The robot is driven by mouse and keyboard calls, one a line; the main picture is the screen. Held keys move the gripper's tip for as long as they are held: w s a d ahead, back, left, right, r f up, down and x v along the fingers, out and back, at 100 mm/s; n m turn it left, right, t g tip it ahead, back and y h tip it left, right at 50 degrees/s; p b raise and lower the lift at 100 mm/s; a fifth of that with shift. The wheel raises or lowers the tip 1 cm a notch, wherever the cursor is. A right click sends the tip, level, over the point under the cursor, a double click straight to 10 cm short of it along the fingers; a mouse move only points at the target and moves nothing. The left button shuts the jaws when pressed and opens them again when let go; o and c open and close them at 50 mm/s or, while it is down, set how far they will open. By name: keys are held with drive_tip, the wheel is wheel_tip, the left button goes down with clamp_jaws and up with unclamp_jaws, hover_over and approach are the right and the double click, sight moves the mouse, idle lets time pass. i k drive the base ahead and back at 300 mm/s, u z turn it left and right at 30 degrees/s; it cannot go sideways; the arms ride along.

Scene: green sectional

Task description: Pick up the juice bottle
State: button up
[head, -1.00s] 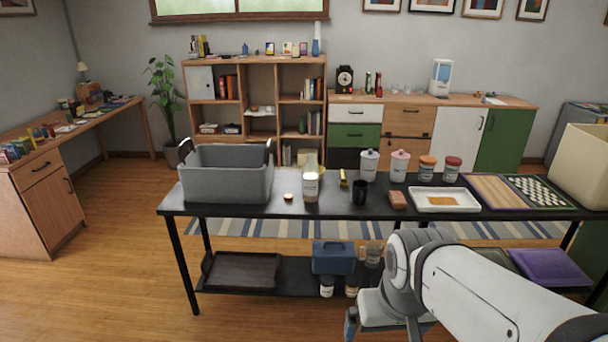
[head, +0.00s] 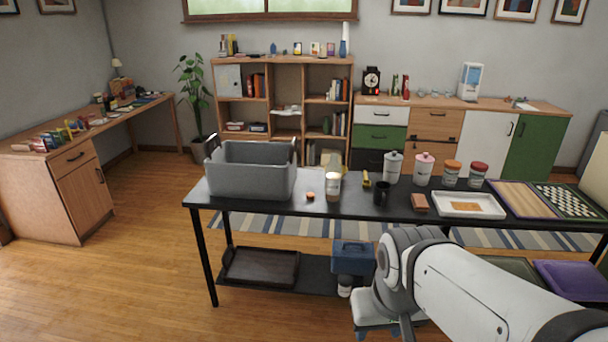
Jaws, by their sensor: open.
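A tall pale bottle (head: 333,187) with a white label stands upright on the black table (head: 345,207), right of the grey bin. It looks like the juice bottle, but its label is too small to read. My gripper (head: 383,331) is at the bottom of the head view, at the end of my white arm. It is partly cut off by the frame edge, with its fingers apart and nothing seen between them. It is well apart from the bottle, in front of the table and lower in the picture.
Near the bottle are a grey bin (head: 252,170), a small orange-topped item (head: 310,197), a black mug (head: 381,193) and a brown block (head: 420,203). Several jars and a white tray (head: 470,204) stand farther right. The lower shelf holds a dark tray (head: 262,268) and blue box (head: 352,257). Floor at left is open.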

sight(333, 171)
drive_tip(key=u, duration=1.5)
drive_tip(key=i, duration=2.25)
drive_tip(key=z, duration=3.5)
drive_tip(key=i, duration=1)
